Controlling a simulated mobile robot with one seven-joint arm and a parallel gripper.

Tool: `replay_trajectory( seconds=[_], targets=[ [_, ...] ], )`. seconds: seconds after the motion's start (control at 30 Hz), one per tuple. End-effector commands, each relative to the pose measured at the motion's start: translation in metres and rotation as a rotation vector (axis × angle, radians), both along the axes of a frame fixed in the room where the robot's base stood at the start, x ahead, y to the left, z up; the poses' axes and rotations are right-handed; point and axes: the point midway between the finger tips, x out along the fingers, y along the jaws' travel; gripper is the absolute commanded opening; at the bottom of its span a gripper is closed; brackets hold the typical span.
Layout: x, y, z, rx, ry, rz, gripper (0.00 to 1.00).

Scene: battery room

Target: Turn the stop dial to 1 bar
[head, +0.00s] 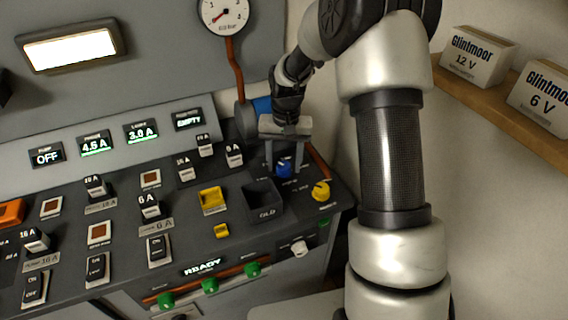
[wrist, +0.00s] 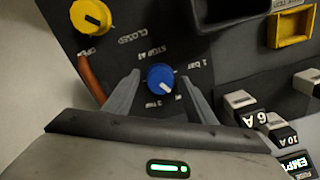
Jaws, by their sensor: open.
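The stop dial is a blue knob (wrist: 160,78) on the dark panel, with "STOP AT" and "1 bar" printed beside it in the wrist view. Its white mark points to the lower right in that view, away from the "1 bar" print at the upper right. The dial (head: 284,170) also shows in the head view, under my gripper (head: 284,150). In the wrist view, my gripper (wrist: 162,76) is open, with one finger on each side of the dial and visible gaps between. The other printed values are partly hidden or too small to read surely.
A yellow knob (wrist: 91,17) marked "CLOSED" stands near the dial. A dark bin (head: 263,200) marked "OLD" is beside it. A round gauge (head: 224,12) with a red needle hangs above. Fuse blocks and switches cover the panel to the left in the head view.

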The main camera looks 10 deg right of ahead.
Motion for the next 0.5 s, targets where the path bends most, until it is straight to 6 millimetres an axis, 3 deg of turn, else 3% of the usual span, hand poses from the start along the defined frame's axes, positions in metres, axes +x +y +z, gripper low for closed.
replay_trajectory(
  seconds=[0.33, 0.5],
  targets=[
    [0.0003, 0.0001, -0.0034, 0.0, -0.001, 0.001, 0.49],
    [0.0003, 0.0001, -0.0033, 0.0, -0.001, 0.001, 0.2]
  ],
)
